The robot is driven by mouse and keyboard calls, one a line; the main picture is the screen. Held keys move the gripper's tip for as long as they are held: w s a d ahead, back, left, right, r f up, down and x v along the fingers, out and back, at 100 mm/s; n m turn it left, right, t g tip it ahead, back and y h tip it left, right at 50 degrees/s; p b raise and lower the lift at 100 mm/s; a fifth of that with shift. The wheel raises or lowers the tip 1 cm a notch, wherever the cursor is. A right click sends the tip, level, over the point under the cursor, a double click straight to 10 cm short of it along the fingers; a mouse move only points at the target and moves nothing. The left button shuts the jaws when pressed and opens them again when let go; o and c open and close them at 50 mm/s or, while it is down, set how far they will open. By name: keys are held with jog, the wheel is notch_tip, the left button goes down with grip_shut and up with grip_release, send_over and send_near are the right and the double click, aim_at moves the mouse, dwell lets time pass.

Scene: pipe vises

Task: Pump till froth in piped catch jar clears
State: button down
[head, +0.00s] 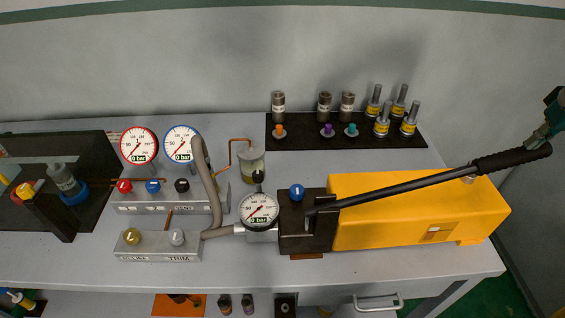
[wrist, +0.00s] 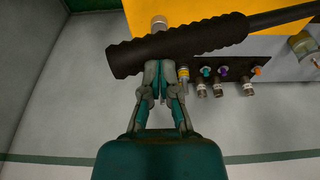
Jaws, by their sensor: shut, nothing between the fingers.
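The yellow hand pump (head: 375,222) sits on the right of the bench. Its long lever (head: 410,187) slopes up to the right and ends in a black ribbed grip (head: 512,159). My gripper (head: 537,139) is at the outer end of this grip. In the wrist view my gripper (wrist: 159,88) is shut and empty, with its fingertips at the black grip (wrist: 180,44); I cannot tell whether they touch it. The catch jar (head: 251,166), with a copper pipe, stands behind the pump gauge (head: 259,209) and holds something yellowish; froth is too small to make out.
Red-rimmed (head: 139,146) and blue-rimmed (head: 182,144) gauges stand over a valve block (head: 165,204) with coloured knobs; the dials read 0 bar. A second block (head: 157,249) lies in front. A black mat (head: 290,146) holds several fittings. A dark vise-like fixture (head: 95,160) stands left.

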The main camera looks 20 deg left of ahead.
jog(key=shift+w+d+f, duration=0.1)
jog(key=shift+d+f, duration=0.05)
jog(key=shift+f, duration=0.6)
jog(key=shift+w+d+f, duration=0.1)
jog(key=shift+d+f, duration=0.1)
jog(key=shift+f, duration=0.5)
jog(key=shift+d+f, duration=0.15)
jog(key=shift+f, duration=0.6)
jog(key=shift+w+d+f, duration=0.1)
jog(key=shift+d+f, duration=0.15)
jog(key=shift+f, duration=0.9)
jog(key=shift+w+d+f, duration=0.1)
jog(key=shift+d+f, duration=0.1)
jog(key=shift+f, duration=0.9)
jog(key=shift+d+f, duration=0.2)
jog(key=shift+f, duration=2.1)
jog(key=shift+s+a+r, duration=0.15)
jog(key=shift+a+r, duration=0.3)
jog(key=shift+r, duration=2.05)
jog(key=shift+s+a+r, duration=0.15)
jog(key=shift+a+r, duration=0.3)
jog(key=shift+r, duration=2)
jog(key=shift+s+a+r, duration=0.15)
jog(key=shift+a+r, duration=0.3)
jog(key=shift+r, duration=2.05)
